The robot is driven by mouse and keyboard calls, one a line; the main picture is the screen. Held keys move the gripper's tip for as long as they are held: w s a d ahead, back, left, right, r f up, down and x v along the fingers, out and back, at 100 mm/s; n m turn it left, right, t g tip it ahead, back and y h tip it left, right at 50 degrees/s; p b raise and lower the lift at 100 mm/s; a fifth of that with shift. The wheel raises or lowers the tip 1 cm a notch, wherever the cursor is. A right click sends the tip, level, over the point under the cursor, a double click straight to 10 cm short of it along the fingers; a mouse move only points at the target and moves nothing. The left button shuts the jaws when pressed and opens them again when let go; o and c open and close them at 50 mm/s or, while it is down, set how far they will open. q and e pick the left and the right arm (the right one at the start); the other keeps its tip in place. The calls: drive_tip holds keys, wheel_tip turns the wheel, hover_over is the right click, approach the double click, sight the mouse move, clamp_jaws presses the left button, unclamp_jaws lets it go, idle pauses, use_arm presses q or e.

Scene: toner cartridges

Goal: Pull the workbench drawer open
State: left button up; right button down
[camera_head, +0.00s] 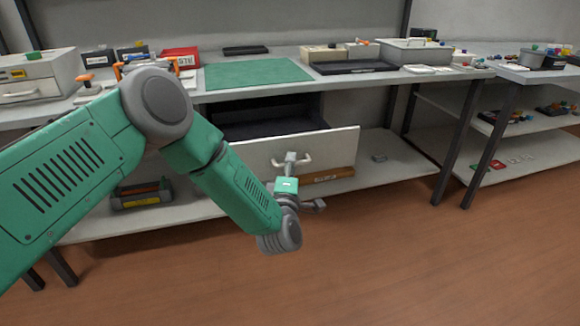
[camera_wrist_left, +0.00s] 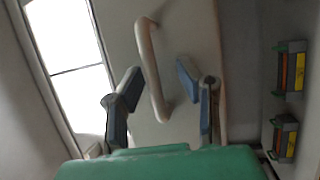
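The workbench drawer stands pulled out under the bench top, with its dark inside (camera_head: 265,115) showing from above. Its pale front panel (camera_head: 335,146) faces me and carries a bar handle (camera_head: 306,160). My left gripper (camera_head: 291,161) is at the handle. In the left wrist view, the left gripper (camera_wrist_left: 158,92) is open, with one finger on each side of the handle (camera_wrist_left: 153,75). Gaps show between the fingers and the bar; I cannot tell how deep the bar sits between them. My right gripper is in neither view.
The bench top holds a green mat (camera_head: 255,73), a black tray (camera_head: 353,67) and a small white drawer unit (camera_head: 38,78). A lower shelf (camera_head: 385,175) lies under the drawer. Cartridges (camera_wrist_left: 287,135) show at the right in the wrist view. The floor (camera_head: 400,260) in front is clear.

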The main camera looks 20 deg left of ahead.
use_arm(q)
drive_tip(key=shift+d, duration=0.1)
drive_tip(key=v, duration=1.2)
drive_tip(key=shift+f, duration=0.15)
